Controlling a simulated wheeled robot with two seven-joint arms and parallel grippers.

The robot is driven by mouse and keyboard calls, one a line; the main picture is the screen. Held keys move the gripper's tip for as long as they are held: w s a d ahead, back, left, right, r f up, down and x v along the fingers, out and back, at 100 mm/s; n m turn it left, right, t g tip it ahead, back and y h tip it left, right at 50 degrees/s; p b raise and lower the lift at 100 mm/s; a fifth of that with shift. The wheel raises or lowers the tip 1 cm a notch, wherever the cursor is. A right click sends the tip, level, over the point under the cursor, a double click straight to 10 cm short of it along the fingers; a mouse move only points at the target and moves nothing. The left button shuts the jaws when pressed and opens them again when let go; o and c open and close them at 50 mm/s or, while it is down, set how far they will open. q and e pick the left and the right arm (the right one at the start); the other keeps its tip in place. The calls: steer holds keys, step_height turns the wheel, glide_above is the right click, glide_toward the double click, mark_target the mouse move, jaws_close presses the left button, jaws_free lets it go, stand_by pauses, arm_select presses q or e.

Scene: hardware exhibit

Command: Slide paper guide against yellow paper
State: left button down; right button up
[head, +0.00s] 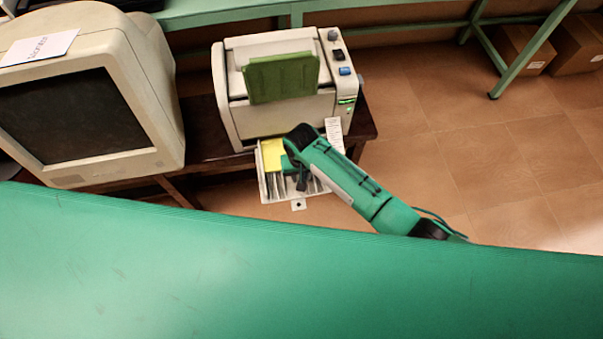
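The yellow paper (271,153) lies in the pale paper tray (264,187) at the front of the beige printer. My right arm comes in from the right, and my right gripper (298,182) is over the tray, just right of the yellow paper. A small green piece (289,164) shows between the paper and the gripper; it may be the paper guide, but the arm hides much of it. The fingertips are too small and hidden to tell whether they are open or touching anything. My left gripper is not in view.
The printer (235,115) has a raised green flap (281,78) and stands on a dark wooden table (205,132). A beige monitor (165,85) stands at the left. A large green surface (250,275) fills the bottom. The tiled floor at right is open.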

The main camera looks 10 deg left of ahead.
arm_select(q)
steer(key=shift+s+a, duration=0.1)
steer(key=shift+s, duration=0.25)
arm_select(e)
step_height(320, 180, up, 14)
steer(key=shift+f, duration=0.15)
stand_by(0.5)
